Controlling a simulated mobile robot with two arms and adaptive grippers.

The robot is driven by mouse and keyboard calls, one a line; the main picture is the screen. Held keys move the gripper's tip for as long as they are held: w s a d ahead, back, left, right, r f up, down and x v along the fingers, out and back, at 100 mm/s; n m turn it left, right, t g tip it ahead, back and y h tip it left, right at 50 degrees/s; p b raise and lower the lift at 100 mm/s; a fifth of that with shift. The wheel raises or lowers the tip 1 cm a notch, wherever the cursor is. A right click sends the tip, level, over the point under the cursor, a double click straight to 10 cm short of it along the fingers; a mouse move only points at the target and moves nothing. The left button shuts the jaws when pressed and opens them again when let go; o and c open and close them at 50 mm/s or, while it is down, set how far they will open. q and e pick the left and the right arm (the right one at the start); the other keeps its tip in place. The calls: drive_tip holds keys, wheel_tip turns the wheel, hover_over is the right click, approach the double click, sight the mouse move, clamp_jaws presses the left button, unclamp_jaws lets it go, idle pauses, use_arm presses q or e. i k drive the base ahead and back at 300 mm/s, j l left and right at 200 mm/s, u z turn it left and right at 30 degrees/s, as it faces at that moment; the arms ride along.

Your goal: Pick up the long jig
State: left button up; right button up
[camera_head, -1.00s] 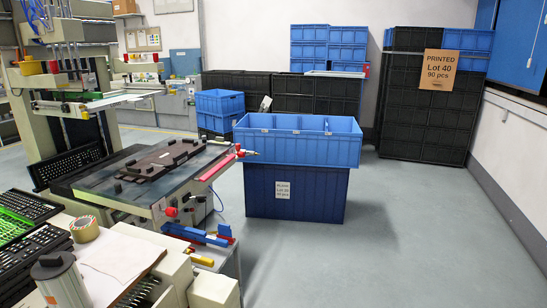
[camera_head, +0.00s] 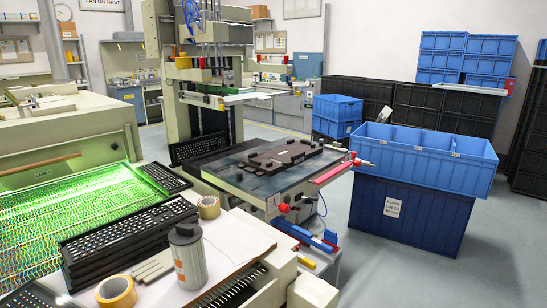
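A long dark brown plate with raised blocks along it (camera_head: 285,155), which looks like the jig, lies flat on the dark bed of the printing machine (camera_head: 225,170) in the middle of the view. I cannot tell for certain that it is the long jig. Neither of my grippers is in view. Nothing is seen touching the plate.
Stacked black keyboards (camera_head: 125,235), tape rolls (camera_head: 115,291) and a grey can (camera_head: 187,257) stand on the near bench, beside a green-lit mesh belt (camera_head: 60,205). A blue divided crate (camera_head: 425,165) sits on a darker blue box (camera_head: 410,215). Grey floor is clear at the right.

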sight(296, 152)
drive_tip(key=z, duration=0.85)
drive_tip(key=i+l+z, duration=0.15)
drive_tip(key=l, duration=0.3)
drive_tip(key=i+l+z, duration=0.15)
drive_tip(key=l, duration=0.3)
drive_tip(key=i+l+z, duration=0.15)
drive_tip(key=l, duration=0.25)
drive_tip(key=i+l+z, duration=0.15)
drive_tip(key=l, duration=0.25)
drive_tip(key=i+l+u, duration=0.1)
drive_tip(key=i, duration=0.4)
drive_tip(key=i+l+u, duration=0.1)
drive_tip(key=i, duration=0.35)
drive_tip(key=i+l+u, duration=0.1)
drive_tip(key=i+l, duration=0.15)
drive_tip(key=i, duration=0.25)
drive_tip(key=i+l+u, duration=0.15)
drive_tip(key=i, duration=0.3)
